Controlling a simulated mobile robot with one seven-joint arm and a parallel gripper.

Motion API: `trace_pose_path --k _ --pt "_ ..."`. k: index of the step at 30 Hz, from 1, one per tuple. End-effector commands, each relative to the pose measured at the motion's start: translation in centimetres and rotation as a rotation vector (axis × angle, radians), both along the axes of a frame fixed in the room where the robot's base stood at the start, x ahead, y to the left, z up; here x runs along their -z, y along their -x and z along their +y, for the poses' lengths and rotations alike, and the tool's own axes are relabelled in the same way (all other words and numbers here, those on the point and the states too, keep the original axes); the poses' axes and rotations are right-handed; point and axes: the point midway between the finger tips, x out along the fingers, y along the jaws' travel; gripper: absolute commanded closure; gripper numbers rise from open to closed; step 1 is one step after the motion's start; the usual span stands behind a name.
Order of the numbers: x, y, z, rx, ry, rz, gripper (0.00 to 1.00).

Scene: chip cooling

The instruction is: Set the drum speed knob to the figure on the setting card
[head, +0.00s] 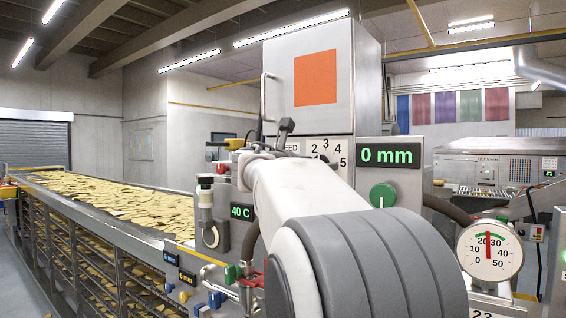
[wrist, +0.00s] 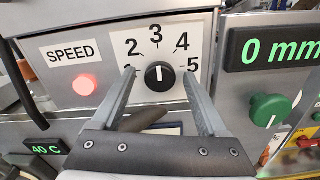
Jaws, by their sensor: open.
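The drum speed knob (wrist: 159,74) is a small black dial with a white pointer line, on a panel marked SPEED. Its pointer stands about straight up, toward the 3. The figures 2 to 5 show around it; the 1 is mostly hidden by my left finger. My gripper (wrist: 157,77) is open, with one finger at each side of the knob and a visible gap to it. In the head view the dial figures (head: 326,149) show above my arm, which hides most of the gripper. I cannot make out a setting card for certain.
A pink-red button (wrist: 84,84) sits left of the knob. A green knob (wrist: 270,109) is to the right, under a 0 mm display (head: 390,155). A 40 C display (head: 242,212) is lower left. A conveyor of chips (head: 110,195) runs along the left.

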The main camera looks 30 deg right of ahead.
Motion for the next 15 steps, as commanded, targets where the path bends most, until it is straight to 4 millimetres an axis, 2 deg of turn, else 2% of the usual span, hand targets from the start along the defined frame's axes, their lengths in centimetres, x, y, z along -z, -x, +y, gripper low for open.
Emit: trace_pose_path --k 6,15 --pt "0.01 0.0 -0.02 0.0 0.0 0.0 0.23" --pt "0.0 0.01 0.0 0.0 0.0 0.0 0.78"
